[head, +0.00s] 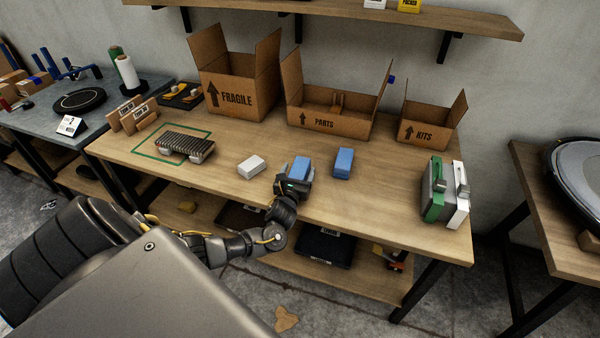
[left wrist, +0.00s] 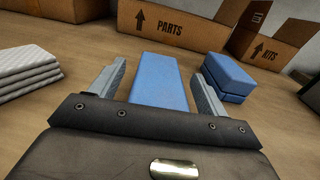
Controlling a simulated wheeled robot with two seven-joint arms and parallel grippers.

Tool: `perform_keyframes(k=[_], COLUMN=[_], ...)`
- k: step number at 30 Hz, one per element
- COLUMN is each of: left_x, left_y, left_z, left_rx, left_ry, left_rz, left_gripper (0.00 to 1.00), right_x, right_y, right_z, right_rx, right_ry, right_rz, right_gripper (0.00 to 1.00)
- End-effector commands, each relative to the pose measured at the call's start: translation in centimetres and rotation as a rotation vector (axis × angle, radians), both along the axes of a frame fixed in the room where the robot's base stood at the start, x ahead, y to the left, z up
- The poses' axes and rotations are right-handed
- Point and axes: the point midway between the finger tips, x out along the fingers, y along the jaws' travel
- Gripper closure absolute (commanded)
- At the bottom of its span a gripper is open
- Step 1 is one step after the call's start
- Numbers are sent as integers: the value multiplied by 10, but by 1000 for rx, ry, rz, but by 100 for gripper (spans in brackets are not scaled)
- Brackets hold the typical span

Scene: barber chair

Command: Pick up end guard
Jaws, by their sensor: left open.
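A blue block (head: 301,167), which may be the end guard, lies on the wooden workbench at its front middle. My left gripper (head: 296,180) is open at the block's near end. In the left wrist view the block (left wrist: 160,82) reaches in between the two open fingers (left wrist: 157,88), with a gap on each side. The gripper's own body hides the block's near end. A second blue piece (head: 343,162) stands to the right; in the left wrist view it looks like two stacked blue blocks (left wrist: 230,78). My right gripper is not in view.
A stack of white pads (head: 251,167) lies left of the gripper. Cardboard boxes marked FRAGILE (head: 236,85), PARTS (head: 330,122) and KITS (head: 424,131) stand behind. A ribbed grey part (head: 187,147) and green-and-white cases (head: 445,192) flank the bench's front.

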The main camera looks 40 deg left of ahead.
Motion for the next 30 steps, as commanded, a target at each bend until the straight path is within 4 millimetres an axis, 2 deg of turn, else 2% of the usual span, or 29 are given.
perform_keyframes(k=[8,18,26,30], left_x=[2,2,2,3], left_y=[1,1,1,1], left_z=[0,0,1,8], left_rx=[-1,-1,-1,-1], left_ry=[1,1,0,-2], left_rz=[0,0,0,0], left_gripper=[25,69,71,71], right_x=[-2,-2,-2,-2], right_y=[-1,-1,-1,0], right_z=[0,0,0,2], right_rx=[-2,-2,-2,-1], right_ry=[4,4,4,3], right_rz=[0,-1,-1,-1], right_gripper=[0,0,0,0])
